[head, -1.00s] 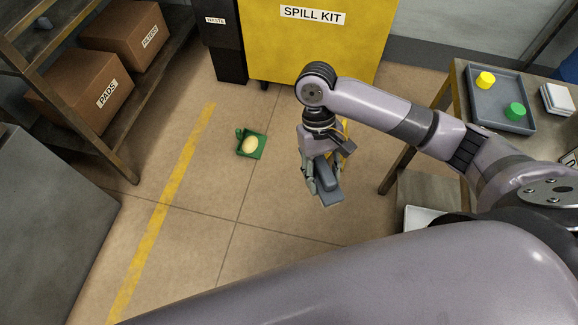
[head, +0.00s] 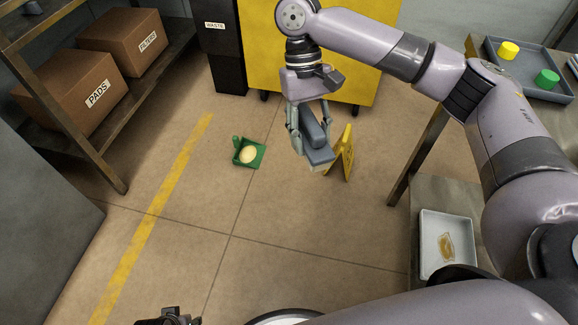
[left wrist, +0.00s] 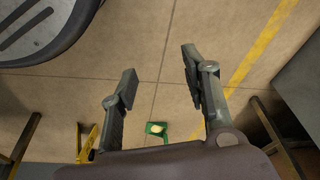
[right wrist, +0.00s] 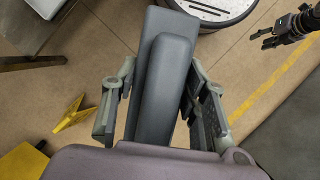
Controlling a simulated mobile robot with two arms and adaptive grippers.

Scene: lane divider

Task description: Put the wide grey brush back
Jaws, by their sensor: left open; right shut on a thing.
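The wide grey brush (head: 316,142) is in my right gripper (head: 309,132), held in the air over the floor. In the right wrist view the brush (right wrist: 165,85) fills the space between both fingers (right wrist: 160,105). In the head view a green dustpan (head: 250,158) with a pale yellowish lump in it lies on the floor to the left of the brush. My left gripper (head: 168,318) barely shows at the bottom edge of the head view. In the left wrist view my left gripper (left wrist: 160,75) is open and empty, high above the floor.
A yellow floor sign (head: 346,155) stands just right of the brush. A yellow spill kit cabinet (head: 350,70) is behind. Shelves with boxes (head: 75,92) stand left. At right are a bench tray (head: 540,92) with yellow and green pieces, and a lower white tray (head: 430,260).

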